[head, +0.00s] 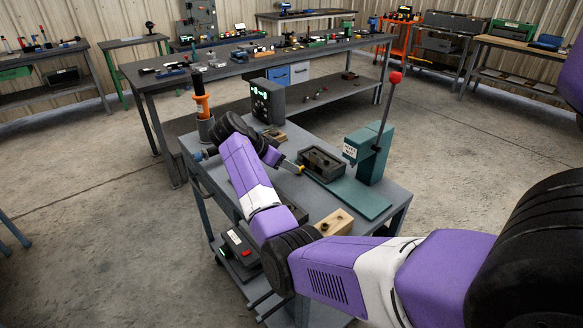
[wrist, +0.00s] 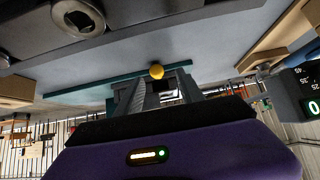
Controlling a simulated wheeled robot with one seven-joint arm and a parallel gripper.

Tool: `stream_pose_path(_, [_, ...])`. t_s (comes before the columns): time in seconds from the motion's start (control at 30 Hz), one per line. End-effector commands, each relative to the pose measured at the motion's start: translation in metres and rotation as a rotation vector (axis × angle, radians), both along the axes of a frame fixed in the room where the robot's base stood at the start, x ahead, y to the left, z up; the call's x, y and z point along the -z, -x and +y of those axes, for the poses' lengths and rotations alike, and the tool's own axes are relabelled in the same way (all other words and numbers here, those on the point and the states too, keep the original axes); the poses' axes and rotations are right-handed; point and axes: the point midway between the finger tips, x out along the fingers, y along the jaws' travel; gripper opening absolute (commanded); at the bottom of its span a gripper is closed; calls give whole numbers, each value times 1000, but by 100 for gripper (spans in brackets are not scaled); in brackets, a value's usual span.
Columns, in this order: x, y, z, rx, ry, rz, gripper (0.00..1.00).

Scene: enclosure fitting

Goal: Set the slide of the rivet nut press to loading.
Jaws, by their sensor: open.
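The rivet nut press (head: 374,155) is a teal column on a flat teal base, with a white label and a raised lever ending in a red ball. A dark slide block (head: 322,161) with an open recess sits on the base, left of the column. A small yellow knob (wrist: 156,71) shows in the wrist view, close to the fingertips; whether it lies between them is unclear. My gripper (wrist: 165,84) is open, its fingers apart. In the head view it is at the slide's left side, partly hidden by my wrist.
The grey cart top (head: 290,148) also carries a dark box with green displays (head: 267,101), an orange-handled tool (head: 202,100) in a holder, and a wooden block (head: 334,222) near my forearm. A long workbench (head: 240,66) with many small parts stands behind.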

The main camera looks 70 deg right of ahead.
Motion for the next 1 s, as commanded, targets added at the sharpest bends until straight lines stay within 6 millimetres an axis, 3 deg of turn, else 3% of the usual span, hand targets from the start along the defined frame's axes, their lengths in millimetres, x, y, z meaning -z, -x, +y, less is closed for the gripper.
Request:
stream_pose_path(0.3, [-27,-15,23,-1,0,-1,45])
stream_pose_path(1.0, [-29,-15,25,-7,-4,6,45])
